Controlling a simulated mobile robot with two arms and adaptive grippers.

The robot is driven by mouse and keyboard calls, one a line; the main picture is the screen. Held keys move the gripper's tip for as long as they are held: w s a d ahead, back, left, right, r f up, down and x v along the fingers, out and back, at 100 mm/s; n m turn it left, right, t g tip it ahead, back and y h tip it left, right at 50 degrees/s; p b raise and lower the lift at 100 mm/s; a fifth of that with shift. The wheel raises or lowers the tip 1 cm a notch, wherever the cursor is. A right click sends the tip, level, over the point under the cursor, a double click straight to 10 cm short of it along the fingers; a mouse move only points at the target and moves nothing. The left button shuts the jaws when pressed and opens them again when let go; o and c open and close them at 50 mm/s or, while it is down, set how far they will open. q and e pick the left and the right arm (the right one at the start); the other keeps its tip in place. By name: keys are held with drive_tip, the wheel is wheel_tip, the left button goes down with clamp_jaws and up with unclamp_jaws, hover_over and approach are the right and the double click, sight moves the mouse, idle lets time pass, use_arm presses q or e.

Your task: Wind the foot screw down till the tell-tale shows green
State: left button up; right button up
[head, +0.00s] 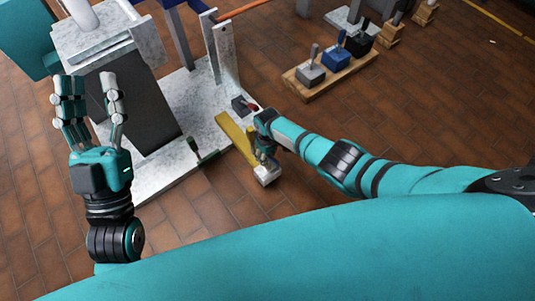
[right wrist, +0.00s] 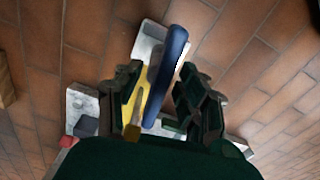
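My right gripper (head: 266,150) reaches down beside a yellow bar (head: 236,137) at the front edge of the pale base plate (head: 180,98). In the right wrist view its fingers stand apart, with a blue handle (right wrist: 167,72) between them; gaps show on both sides, and I cannot tell whether they touch. A pale grey block (head: 267,176) lies below the gripper. Which part is the foot screw is unclear. A small dark box with a red part (head: 252,107) sits on the plate; no green tell-tale is distinguishable. My left gripper (head: 90,84) is open, empty and raised at left.
A grey slanted-faced machine (head: 135,95) stands on the plate. A pale upright (head: 226,55) rises near the plate's right side. A wooden board (head: 318,88) with grey, blue and black handled blocks lies at upper right.

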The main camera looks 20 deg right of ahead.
drive_tip(key=shift+r, duration=0.2)
wheel_tip(320, 180, up, 2)
drive_tip(key=p, duration=0.2)
drive_tip(key=shift+r+p, duration=0.1)
drive_tip(key=shift+p, duration=0.2)
wheel_tip(320, 180, up, 2)
drive_tip(key=shift+r+p, duration=0.15)
drive_tip(key=shift+p, duration=0.95)
use_arm(q)
wheel_tip(320, 180, down, 19)
drive_tip(key=w+a+g+y, duration=0.1)
drive_tip(key=g+y, duration=0.3)
drive_tip(key=g, duration=0.9)
drive_tip(key=shift+w+a+n, duration=0.15)
drive_tip(key=shift+a+n, duration=0.15)
drive_tip(key=shift+a, duration=0.45)
drive_tip(key=shift+f, duration=0.1)
